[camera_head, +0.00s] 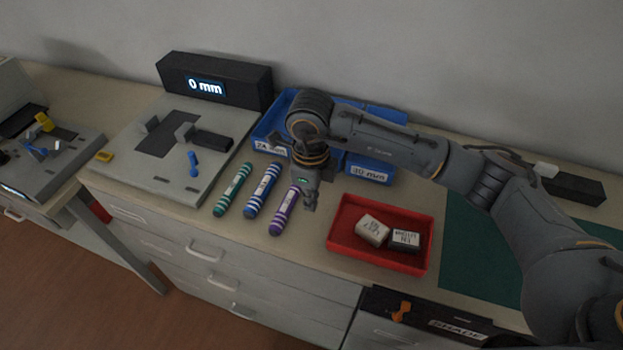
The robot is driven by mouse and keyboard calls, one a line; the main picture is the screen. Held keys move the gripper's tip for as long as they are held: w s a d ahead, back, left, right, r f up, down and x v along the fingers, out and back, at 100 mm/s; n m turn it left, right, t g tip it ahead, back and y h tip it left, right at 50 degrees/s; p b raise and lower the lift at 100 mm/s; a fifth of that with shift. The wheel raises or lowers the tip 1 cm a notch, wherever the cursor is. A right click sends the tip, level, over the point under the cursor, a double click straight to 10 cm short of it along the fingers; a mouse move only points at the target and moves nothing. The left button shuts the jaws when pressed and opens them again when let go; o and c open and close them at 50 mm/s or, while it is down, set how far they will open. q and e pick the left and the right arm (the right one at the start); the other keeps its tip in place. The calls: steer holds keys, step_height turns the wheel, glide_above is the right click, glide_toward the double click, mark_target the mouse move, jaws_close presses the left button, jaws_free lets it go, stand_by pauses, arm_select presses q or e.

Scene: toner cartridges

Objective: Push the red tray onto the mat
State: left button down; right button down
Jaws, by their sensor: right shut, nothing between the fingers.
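The red tray (342,240) lies on the bench near its front edge and holds two small labelled blocks, a beige one (371,230) and a dark one with a white label (404,240). The green mat (468,262) lies flat to the right of the tray, partly hidden by my right arm. The tray's right side is close to the mat's left edge; I cannot tell whether they touch. My right gripper (309,207) points down just left of the tray, beside the purple striped cylinder. It is shut and empty. My left gripper is not in view.
Green (233,190), blue (262,191) and purple (285,211) striped cylinders lie left of my gripper. Blue bins (372,168) stand behind it. A grey device with a "0 mm" display (205,86) is at the back left. A black box (574,188) sits at the right.

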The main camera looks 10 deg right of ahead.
mark_target(328, 220)
steer(key=shift+s+f, duration=0.1)
steer(key=shift+f, duration=0.85)
steer(key=s+d+p, duration=0.1)
steer(key=d+p, duration=0.1)
steer(key=shift+s+d, duration=0.3)
steer(key=shift+s, duration=0.05)
steer(key=shift+s+d+f+p, duration=0.1)
steer(key=shift+s+d+p, duration=0.15)
steer(key=shift+d+p, duration=0.1)
steer(key=shift+f, duration=0.1)
steer(key=shift+w, duration=0.1)
